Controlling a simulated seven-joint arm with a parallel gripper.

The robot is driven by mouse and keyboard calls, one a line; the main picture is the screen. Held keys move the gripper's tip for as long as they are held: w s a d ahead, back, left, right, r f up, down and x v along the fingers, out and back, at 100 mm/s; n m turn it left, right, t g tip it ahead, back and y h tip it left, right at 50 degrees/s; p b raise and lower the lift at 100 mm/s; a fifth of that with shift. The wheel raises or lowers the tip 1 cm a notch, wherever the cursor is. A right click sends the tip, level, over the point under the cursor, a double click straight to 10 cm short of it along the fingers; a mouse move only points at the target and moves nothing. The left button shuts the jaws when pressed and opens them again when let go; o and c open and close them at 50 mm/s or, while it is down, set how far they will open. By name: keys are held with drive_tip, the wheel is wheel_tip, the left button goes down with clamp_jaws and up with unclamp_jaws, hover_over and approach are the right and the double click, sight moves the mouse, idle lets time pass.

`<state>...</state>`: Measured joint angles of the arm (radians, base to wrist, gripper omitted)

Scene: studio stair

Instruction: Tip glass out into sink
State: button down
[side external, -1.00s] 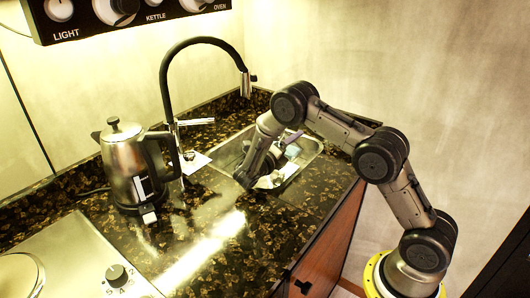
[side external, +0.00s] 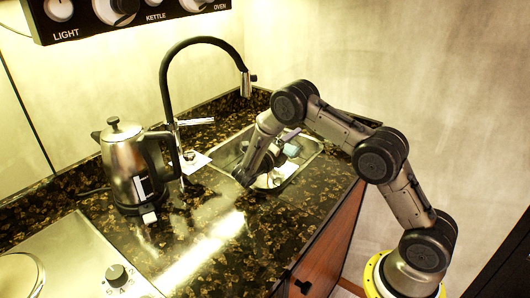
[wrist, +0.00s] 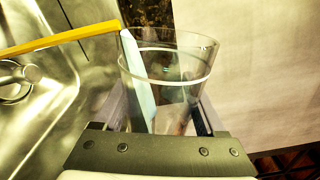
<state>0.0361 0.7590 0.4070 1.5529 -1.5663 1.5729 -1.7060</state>
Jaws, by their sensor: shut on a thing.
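A clear glass (wrist: 165,85) stands between my gripper's fingers (wrist: 165,118) in the wrist view, its rim pointing away from the wrist. My gripper is shut on it. A pale curved line crosses the glass below the rim; I cannot tell whether it is a liquid surface.
A yellow-handled tool (wrist: 60,40) with a pale blue part lies beside or behind the glass; I cannot tell which. A pale blue item (side external: 292,150) is in the sink. A black tap (side external: 168,90) and steel kettle (side external: 125,165) stand left. The front counter is clear.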

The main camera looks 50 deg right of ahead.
sight(298, 144)
drive_tip(key=shift+w+f+n, duration=0.15)
drive_tip(key=shift+w+n, duration=0.45)
drive_tip(key=shift+n, duration=0.1)
idle(0.6)
drive_tip(key=shift+w+d+r+n, duration=0.15)
drive_tip(key=shift+r+n, duration=0.25)
drive_tip(key=shift+n, duration=0.3)
idle(0.6)
